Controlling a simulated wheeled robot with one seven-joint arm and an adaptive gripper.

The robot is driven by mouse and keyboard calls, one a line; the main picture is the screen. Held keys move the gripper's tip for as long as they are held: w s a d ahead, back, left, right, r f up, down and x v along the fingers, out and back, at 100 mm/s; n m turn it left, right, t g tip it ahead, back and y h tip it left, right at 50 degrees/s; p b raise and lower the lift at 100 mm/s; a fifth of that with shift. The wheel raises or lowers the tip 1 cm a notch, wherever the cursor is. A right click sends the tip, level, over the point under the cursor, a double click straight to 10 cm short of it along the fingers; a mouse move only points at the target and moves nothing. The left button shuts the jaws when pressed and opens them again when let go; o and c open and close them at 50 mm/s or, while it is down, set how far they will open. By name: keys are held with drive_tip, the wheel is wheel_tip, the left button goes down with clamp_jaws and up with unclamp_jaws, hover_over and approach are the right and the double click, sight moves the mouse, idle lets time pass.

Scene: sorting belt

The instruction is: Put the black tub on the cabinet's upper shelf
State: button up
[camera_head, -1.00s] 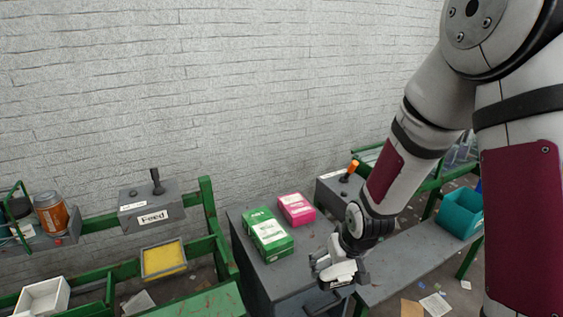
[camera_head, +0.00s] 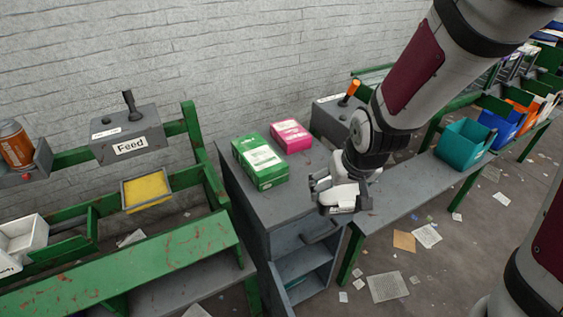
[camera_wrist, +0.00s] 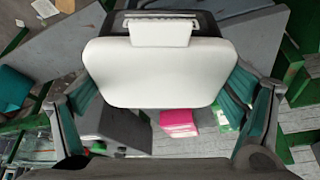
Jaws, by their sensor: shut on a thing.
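My gripper (camera_head: 338,202) is at the right side of the cabinet, above its front right edge. In the wrist view, my gripper's fingers (camera_wrist: 160,112) are shut on the black tub (camera_wrist: 208,22), which shows a large white face and a dark body behind it. In the head view the tub is hard to tell apart from the gripper. The grey cabinet (camera_head: 243,187) has an open front low down, with an upper shelf (camera_head: 302,262) and a lower space below it. Its inside is partly hidden by the cabinet top.
A green box (camera_head: 260,162) and a pink box (camera_head: 291,137) stand on the cabinet top. A dark bar (camera_head: 322,233) juts from the cabinet front. A grey bench (camera_head: 405,200) with a teal bin (camera_head: 464,144) is at right. A green frame (camera_head: 150,262) is at left.

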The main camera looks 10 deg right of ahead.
drive_tip(key=w, duration=0.5)
drive_tip(key=w+f, duration=0.1)
drive_tip(key=w, duration=0.9)
drive_tip(key=shift+w+a+f+b, duration=0.15)
drive_tip(key=shift+w+f+b, duration=0.1)
drive_tip(key=shift+b, duration=0.15)
drive_tip(key=shift+w+f, duration=0.15)
drive_tip(key=shift+f, duration=1.6)
drive_tip(key=shift+f, duration=0.2)
drive_tip(key=o, duration=0.7)
